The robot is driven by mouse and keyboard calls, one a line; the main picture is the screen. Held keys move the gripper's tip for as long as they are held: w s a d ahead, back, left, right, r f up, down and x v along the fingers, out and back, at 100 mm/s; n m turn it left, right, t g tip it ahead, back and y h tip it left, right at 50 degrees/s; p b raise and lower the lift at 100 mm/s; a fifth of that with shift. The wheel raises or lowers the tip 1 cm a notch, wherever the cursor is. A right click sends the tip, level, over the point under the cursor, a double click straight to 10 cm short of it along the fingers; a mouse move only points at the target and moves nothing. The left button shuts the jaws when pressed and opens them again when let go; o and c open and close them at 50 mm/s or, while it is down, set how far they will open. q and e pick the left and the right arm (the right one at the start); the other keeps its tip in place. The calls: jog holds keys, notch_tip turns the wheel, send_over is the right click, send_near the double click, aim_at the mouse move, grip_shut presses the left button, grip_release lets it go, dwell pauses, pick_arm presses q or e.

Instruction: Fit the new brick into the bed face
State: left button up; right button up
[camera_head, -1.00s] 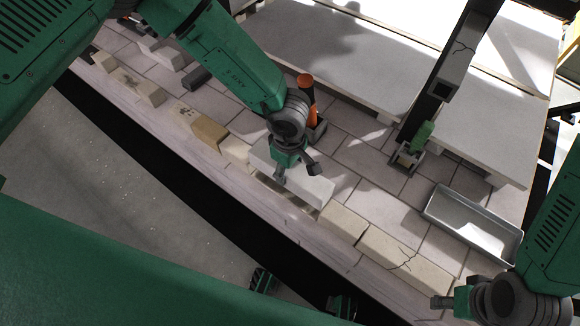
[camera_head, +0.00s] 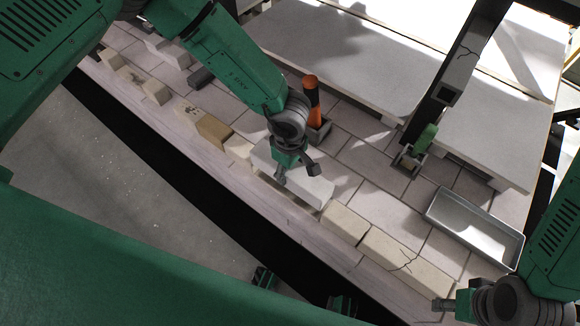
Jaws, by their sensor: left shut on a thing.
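A clean white brick (camera_head: 312,188) sits at the middle of the row of bricks along the car's front edge. My left gripper (camera_head: 296,176) is over its near part and is shut on it. The white brick looks slightly higher than its neighbours, with a dark gap under its front side. Whether it touches the bed (camera_head: 368,205) below is hidden. A cream brick (camera_head: 344,222) lies to its right and a pale brick (camera_head: 239,148) to its left.
A cracked brick (camera_head: 405,262) lies further right in the row, and a tan brick (camera_head: 213,130) further left. An orange-handled tool (camera_head: 312,92) stands behind my left gripper.

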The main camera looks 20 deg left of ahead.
dwell(0.4)
pick_arm(q)
jog(key=shift+f+b, duration=1.75)
jog(key=shift+f, duration=1.35)
dwell(0.4)
jog(key=o, duration=1.5)
jog(key=shift+o, duration=0.2)
jog(key=shift+r, duration=0.1)
jog(key=shift+r+p, duration=3.45)
jog(key=shift+r, duration=0.5)
